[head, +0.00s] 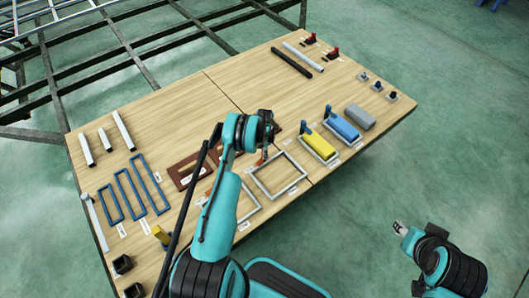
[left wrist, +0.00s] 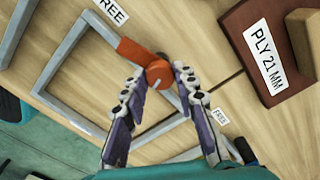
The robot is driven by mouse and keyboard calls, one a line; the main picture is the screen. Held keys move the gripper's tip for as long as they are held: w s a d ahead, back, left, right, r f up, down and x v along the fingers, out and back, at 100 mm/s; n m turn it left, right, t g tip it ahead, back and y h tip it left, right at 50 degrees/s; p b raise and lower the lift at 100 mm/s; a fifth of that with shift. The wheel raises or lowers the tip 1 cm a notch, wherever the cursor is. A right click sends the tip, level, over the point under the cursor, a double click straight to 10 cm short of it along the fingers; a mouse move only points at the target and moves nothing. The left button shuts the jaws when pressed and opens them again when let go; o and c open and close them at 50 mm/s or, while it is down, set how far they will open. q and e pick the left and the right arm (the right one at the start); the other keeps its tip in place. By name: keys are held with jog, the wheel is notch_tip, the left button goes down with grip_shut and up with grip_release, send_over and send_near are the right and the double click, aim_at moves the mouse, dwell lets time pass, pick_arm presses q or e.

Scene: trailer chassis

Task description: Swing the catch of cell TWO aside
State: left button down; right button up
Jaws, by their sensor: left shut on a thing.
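An orange catch (left wrist: 137,52) sits at the side of a light grey rectangular frame (left wrist: 66,52) on the wooden table; its rounded end lies between my left fingertips. My left gripper (left wrist: 157,78) is shut on this catch, one finger on each side. In the head view my left gripper (head: 265,150) is at the far-left corner of the grey frame (head: 279,176), and only a sliver of orange shows beneath it. The labels near the catch read FREE; no label with TWO is legible. My right gripper (head: 400,228) hangs off the table at the right, its jaws too small to judge.
A brown block marked PLY 21 MM (left wrist: 270,50) stands close to my left gripper. A yellow block (head: 318,146), a blue block (head: 342,125) and a grey block (head: 360,116) lie to the right. Blue frames (head: 131,194) lie at left. The table's far middle is clear.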

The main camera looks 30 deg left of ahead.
pick_arm(q)
jog(key=shift+m, duration=1.6)
jog(key=c, duration=1.2)
grip_release()
jog(key=shift+r, duration=0.1)
notch_tip(320, 180, up, 12)
jog(key=shift+f, duration=0.1)
